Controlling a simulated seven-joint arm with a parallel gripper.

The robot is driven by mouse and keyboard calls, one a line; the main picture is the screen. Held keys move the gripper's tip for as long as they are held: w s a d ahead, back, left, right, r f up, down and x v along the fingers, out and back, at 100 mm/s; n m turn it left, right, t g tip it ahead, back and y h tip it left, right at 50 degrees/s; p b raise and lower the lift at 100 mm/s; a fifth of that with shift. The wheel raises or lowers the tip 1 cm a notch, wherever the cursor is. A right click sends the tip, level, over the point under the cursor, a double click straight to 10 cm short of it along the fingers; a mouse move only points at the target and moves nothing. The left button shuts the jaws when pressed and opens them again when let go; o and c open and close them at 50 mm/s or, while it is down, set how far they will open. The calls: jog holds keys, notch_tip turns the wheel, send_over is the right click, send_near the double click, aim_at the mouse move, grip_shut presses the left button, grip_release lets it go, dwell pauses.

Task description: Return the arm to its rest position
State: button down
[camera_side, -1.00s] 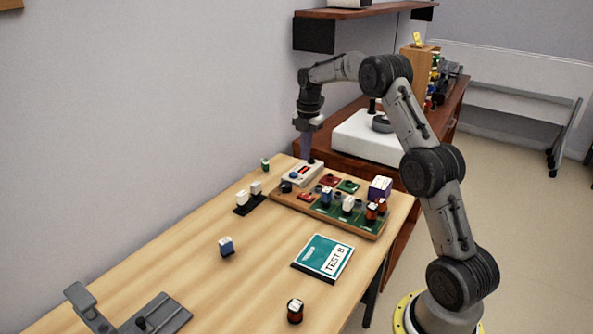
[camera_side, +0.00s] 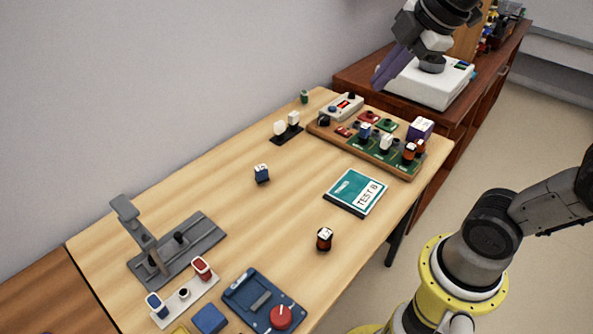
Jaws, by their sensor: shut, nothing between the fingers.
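My gripper (camera_side: 388,68) is at the upper right in the side view. Its dark purple fingers are together and hold nothing. It hangs above the far end of the wooden table, in front of a white device on the brown cabinet. My arm's lower part (camera_side: 480,240) rises from a yellow ring base at the lower right, and the middle of the arm is out of the picture. No part of the arm touches the table.
A wooden board with several component blocks (camera_side: 322,128) lies at the table's far end. A grey fixture (camera_side: 205,236) and blue tray (camera_side: 240,293) occupy the near end.

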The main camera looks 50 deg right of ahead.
jog(key=s+a+f+m, duration=0.1)
jog(key=s+f+m, duration=0.8)
jog(key=m, duration=0.3)
jog(key=shift+a+f, duration=0.2)
jog(key=shift+a, duration=0.1)
